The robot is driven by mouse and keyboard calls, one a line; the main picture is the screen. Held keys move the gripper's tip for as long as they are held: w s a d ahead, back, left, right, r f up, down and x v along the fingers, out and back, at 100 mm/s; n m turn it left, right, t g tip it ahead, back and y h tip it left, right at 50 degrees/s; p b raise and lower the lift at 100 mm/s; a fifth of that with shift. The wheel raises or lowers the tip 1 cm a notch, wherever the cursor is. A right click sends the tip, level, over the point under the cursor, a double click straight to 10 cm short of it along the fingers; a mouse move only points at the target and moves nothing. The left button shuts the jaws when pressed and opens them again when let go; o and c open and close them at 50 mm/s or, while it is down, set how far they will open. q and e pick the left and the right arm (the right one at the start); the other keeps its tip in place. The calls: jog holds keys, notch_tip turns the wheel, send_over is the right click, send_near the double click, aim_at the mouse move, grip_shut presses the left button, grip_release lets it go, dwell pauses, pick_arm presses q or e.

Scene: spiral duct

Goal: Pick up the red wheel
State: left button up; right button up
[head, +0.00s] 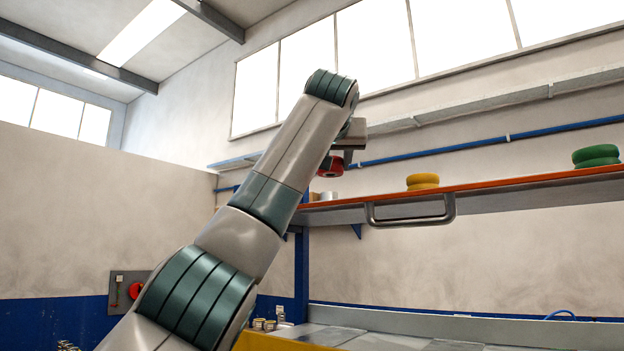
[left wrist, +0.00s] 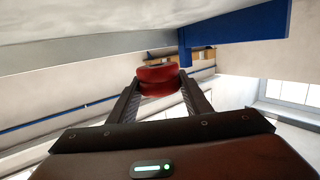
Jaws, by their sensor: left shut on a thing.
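The red wheel (head: 331,166) shows in the head view just below the far end of my left arm, above the left end of the shelf. In the left wrist view the red wheel (left wrist: 158,80) sits between the two fingertips of my left gripper (left wrist: 160,88). The gripper is shut on it, with one finger on each side. In the head view my arm hides most of the gripper. My right gripper is in neither view.
An orange-edged shelf (head: 500,186) with a metal handle (head: 410,221) holds a yellow wheel (head: 423,182), a green wheel (head: 597,156) and small greyish items (head: 325,196). A worktable (head: 400,342) stands below. A blue bracket (left wrist: 240,36) is close in the wrist view.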

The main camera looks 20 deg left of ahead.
pick_arm(q)
jog(key=d+r, duration=0.1)
jog(key=d+r+p, duration=0.1)
jog(key=d, duration=0.1)
jog(key=d+r, duration=0.1)
jog(key=shift+d, duration=0.2)
jog(key=shift+w+d+r+p, duration=0.15)
jog(key=shift+d+r+p, duration=0.3)
jog(key=shift+d, duration=0.6)
